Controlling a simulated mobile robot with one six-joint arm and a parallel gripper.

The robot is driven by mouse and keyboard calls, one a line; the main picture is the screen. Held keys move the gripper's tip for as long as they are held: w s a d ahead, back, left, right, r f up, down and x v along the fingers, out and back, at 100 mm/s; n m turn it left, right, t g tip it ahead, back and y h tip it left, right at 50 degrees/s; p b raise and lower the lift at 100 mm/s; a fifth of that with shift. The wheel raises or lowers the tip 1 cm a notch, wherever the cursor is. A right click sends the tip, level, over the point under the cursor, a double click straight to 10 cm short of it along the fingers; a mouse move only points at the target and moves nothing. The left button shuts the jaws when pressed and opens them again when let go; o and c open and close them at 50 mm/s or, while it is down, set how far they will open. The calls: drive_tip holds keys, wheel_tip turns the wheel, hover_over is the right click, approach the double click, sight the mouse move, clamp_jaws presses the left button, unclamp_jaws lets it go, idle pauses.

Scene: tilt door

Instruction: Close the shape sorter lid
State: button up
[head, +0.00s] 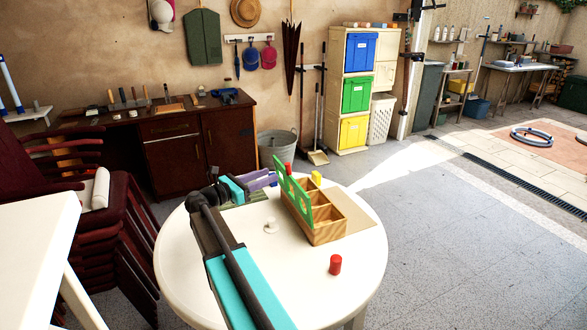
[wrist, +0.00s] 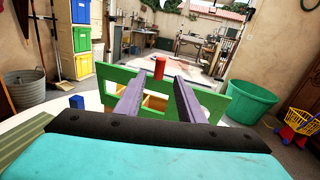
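The shape sorter is a wooden box (head: 329,231) with open compartments on the round white table in the head view. Its green lid (head: 292,189) with cut-out holes stands up, tilted, along the box's left side. In the wrist view the lid (wrist: 107,72) spans the middle, with parts of the wooden box behind its holes. My gripper (head: 272,179) is on the lid's outer side, at the far end of the table. In the wrist view its purple fingers (wrist: 160,82) are apart and point at the lid, with nothing held between them. Whether they touch it I cannot tell.
A red cylinder (head: 335,264) stands at the table's front right. A yellow block (head: 316,178) and another red piece (wrist: 160,68) are beyond the lid. A white knob-like piece (head: 271,225) lies left of the box. A blue block (wrist: 77,102) shows in the wrist view.

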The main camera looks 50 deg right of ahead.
drive_tip(key=shift+d, duration=0.15)
drive_tip(key=s+d+p, duration=0.2)
drive_tip(key=d, duration=1.1)
drive_tip(key=shift+d, duration=0.15)
clamp_jaws()
